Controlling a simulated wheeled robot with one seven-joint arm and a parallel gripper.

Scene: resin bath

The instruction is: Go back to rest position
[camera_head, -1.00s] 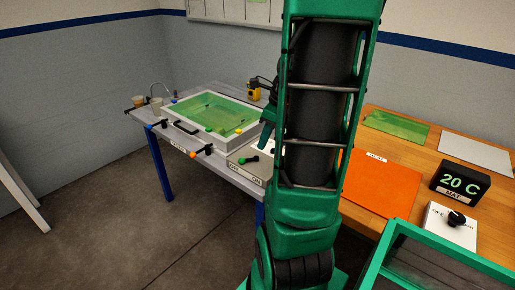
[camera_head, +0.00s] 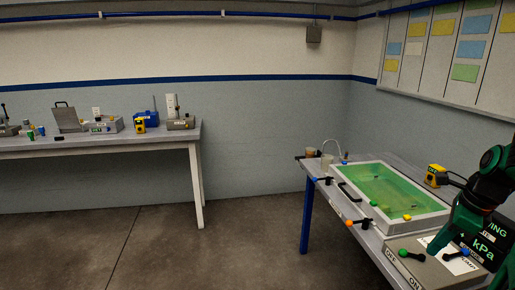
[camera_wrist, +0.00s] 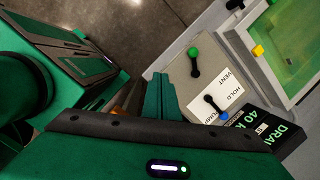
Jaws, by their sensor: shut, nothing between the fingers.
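My gripper (camera_head: 434,248) is green and shut, with nothing between its fingers. In the head view it is at the right, pointing down over the grey control box (camera_head: 408,266). In the wrist view the shut fingers (camera_wrist: 160,82) are beside the same box (camera_wrist: 184,78). The box has a green-knobbed lever (camera_wrist: 194,60) and a blue-knobbed lever (camera_wrist: 214,104), with a white label reading VENT and HOLD. I cannot tell the exact gap between fingers and box.
A tray of green liquid (camera_head: 347,196) stands on the bench behind the box. A yellow device (camera_head: 436,175) and a dark kPa display (camera_head: 487,240) are close to my arm. A second table (camera_head: 100,145) holds instruments at the left. Open floor (camera_head: 215,245) lies between.

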